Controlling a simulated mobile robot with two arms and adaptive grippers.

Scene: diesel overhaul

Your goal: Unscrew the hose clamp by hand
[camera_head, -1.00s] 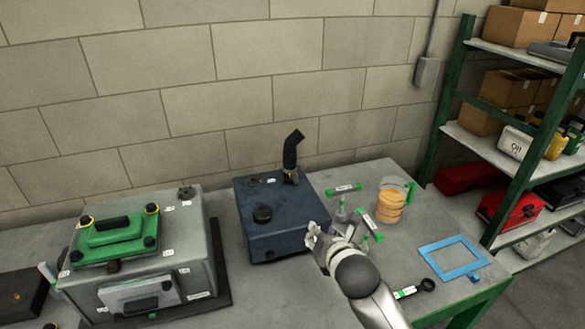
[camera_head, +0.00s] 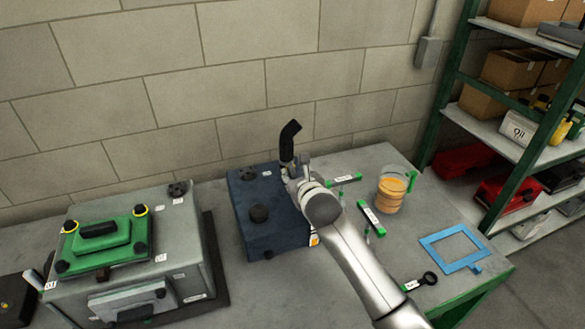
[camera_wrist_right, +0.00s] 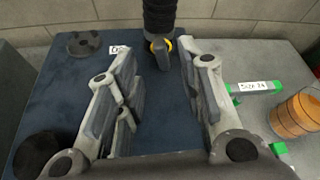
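The black bent hose (camera_head: 289,138) stands up from the dark blue tank (camera_head: 246,205) on the bench; it also shows at the top of the right wrist view (camera_wrist_right: 160,15). The hose clamp (camera_wrist_right: 160,46), with a yellow-ringed dark knob, sits at the hose's foot. My right gripper (camera_head: 290,174) is close to the hose's foot and largely covers the clamp in the head view. In the right wrist view the right gripper (camera_wrist_right: 158,78) is open and empty, its fingers apart, with the clamp knob beyond and between the tips. My left gripper is not in view.
A grey engine block (camera_head: 185,235) with a green cover (camera_head: 102,245) stands left of the tank. To the right are a jug of orange liquid (camera_head: 391,192), green-ended labelled tools (camera_head: 371,217) and a blue frame (camera_head: 455,248). A brick wall is behind.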

